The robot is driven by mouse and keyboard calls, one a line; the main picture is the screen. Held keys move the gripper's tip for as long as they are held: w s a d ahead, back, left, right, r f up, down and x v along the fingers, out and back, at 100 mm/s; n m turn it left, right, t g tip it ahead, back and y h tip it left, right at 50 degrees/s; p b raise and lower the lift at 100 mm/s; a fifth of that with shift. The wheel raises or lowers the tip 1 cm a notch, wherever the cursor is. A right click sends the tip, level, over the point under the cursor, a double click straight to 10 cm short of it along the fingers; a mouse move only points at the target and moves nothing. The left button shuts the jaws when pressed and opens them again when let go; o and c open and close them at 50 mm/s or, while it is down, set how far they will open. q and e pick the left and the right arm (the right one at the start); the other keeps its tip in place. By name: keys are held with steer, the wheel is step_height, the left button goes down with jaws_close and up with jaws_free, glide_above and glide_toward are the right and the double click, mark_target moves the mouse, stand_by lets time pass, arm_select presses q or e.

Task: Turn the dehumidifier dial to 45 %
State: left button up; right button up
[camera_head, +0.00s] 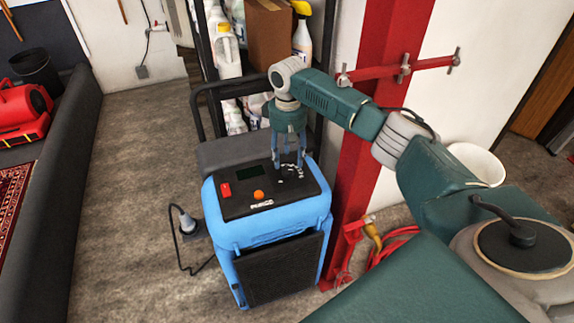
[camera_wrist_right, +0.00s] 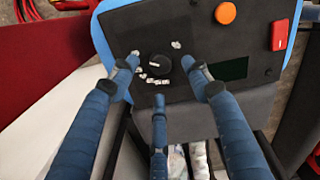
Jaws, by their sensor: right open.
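The dehumidifier (camera_head: 228,232) is a blue box with a black top panel, standing on the floor in the middle of the head view. My right gripper (camera_head: 289,164) points down over the right part of that panel, open. In the right wrist view its blue fingers (camera_wrist_right: 160,74) are spread around the black round dial (camera_wrist_right: 161,69), with nothing clamped. I cannot tell whether they touch it. Small white labels (camera_wrist_right: 153,80) surround the dial, too small to read; its setting is unclear. The fingers largely hide the dial in the head view. My left gripper is out of view.
The panel also holds an orange button (camera_head: 258,195), a red switch (camera_head: 225,190) and a dark display (camera_head: 238,173). A black rack with bottles (camera_head: 228,55) stands behind. A red post (camera_head: 376,90) rises close on the right.

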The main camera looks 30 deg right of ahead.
mark_target(288, 169)
step_height(288, 169, down, 3)
steer(key=shift+w+f, duration=0.1)
steer(key=shift+f, duration=0.1)
step_height(288, 169, down, 2)
steer(key=shift+f, duration=0.1)
steer(key=c, duration=0.3)
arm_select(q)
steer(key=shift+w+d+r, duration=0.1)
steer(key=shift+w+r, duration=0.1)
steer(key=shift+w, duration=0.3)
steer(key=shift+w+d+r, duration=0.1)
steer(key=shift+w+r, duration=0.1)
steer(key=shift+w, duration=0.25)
arm_select(e)
steer(key=c, duration=0.8)
